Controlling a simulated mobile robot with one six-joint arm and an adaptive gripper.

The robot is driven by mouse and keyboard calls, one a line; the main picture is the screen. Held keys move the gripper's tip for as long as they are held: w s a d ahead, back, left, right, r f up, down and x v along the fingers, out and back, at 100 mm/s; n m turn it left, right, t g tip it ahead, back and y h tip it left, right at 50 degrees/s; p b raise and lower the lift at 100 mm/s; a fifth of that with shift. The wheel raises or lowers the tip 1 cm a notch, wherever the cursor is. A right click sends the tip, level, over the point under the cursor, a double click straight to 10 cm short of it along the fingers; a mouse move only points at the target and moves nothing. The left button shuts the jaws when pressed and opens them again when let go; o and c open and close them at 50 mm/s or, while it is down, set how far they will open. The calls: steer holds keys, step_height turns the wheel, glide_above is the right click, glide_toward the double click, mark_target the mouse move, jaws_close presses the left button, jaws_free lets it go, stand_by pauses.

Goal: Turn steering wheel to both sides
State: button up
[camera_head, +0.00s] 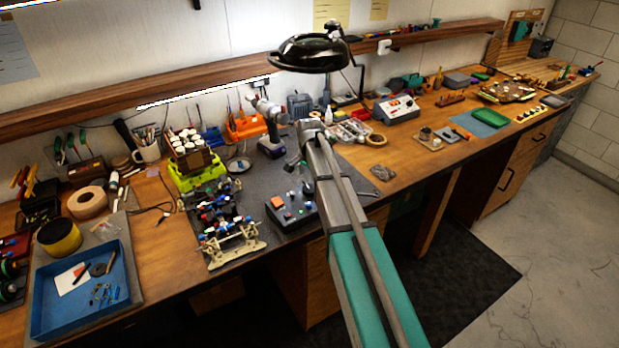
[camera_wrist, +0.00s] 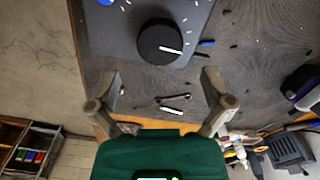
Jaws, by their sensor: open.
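A black round dial with a white pointer line (camera_wrist: 160,42) sits on a dark grey panel with white tick marks (camera_wrist: 112,28) in the wrist view. It is the only wheel-like control I see there; I cannot tell if it is the steering wheel. My gripper (camera_wrist: 161,80) is open and empty, with its two fingers apart on either side below the dial, touching nothing I can see. In the head view, a car chassis (camera_head: 235,243) stands at the bench's front edge, left of my arm. My gripper is hidden or too small to tell there.
A dark control box with coloured buttons (camera_head: 291,208) lies on the grey mat. A blue tray (camera_head: 122,290) is at front left, and a black lamp (camera_head: 310,52) hangs above. Small loose tools (camera_wrist: 173,103) lie near my fingers. The bench (camera_head: 425,158) has some clear room at right.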

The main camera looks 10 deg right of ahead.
mark_target(310, 191)
steer(key=shift+r+p, duration=4.25)
steer(key=shift+r, duration=0.35)
steer(key=s+a+f+n+b, duration=0.1)
steer(key=s+f+n+b, duration=0.4)
steer(key=s+f+b, duration=0.4)
steer(key=s+a+f+n+b, duration=0.1)
steer(key=s+f+n+b, duration=0.4)
steer(key=s+f+b, duration=0.5)
steer(key=s, duration=0.7)
steer(key=shift+s+a+n, duration=0.15)
steer(key=shift+s+n, duration=0.15)
steer(key=shift+n, duration=0.1)
steer(key=shift+f, duration=0.1)
steer(key=c, duration=0.6)
